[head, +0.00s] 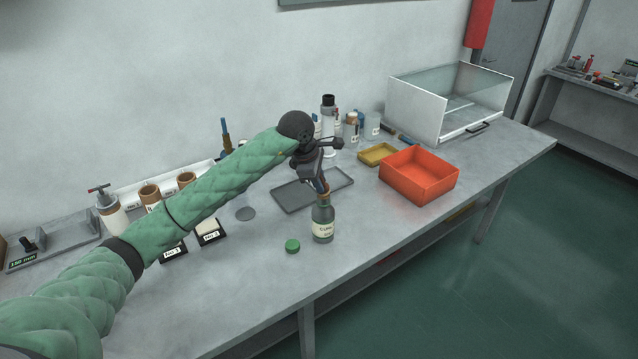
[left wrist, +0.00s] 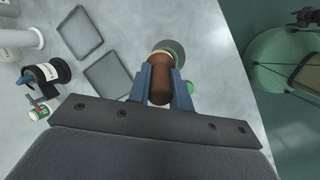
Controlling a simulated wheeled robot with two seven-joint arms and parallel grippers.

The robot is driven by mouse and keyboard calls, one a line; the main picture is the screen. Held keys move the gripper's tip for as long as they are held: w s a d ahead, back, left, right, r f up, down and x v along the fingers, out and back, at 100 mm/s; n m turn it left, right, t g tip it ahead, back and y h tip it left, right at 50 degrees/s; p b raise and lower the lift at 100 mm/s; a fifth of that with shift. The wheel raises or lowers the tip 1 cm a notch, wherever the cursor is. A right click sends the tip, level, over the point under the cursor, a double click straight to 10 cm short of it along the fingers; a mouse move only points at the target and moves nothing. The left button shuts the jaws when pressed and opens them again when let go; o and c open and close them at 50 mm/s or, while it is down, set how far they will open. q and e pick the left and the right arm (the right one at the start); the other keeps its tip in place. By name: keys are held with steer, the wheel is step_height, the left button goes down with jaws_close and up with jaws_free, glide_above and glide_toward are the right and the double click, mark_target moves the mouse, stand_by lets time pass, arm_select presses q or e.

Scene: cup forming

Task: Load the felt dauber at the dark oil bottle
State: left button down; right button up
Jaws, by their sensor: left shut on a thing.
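The dark oil bottle (head: 323,222), dark green glass with a pale label, stands upright near the table's front edge. Its green cap (head: 292,246) lies off it on the table to the left. My left gripper (head: 321,186) is directly above the bottle, shut on the felt dauber, whose brown handle (left wrist: 160,82) shows between the fingers in the left wrist view. The dauber points down at the bottle's mouth. Its felt end is hidden, and I cannot tell how deep it sits in the neck. My right gripper is not in view.
A grey tray (head: 292,203) lies behind the bottle. An orange bin (head: 415,184) and a yellow tray (head: 375,155) are to the right. A clear-walled box (head: 414,108) stands at the back right. Labelled pads (head: 209,235) and jars are at left. The table's front edge is close.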

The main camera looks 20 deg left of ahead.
arm_select(q)
steer(key=shift+r, duration=3.05)
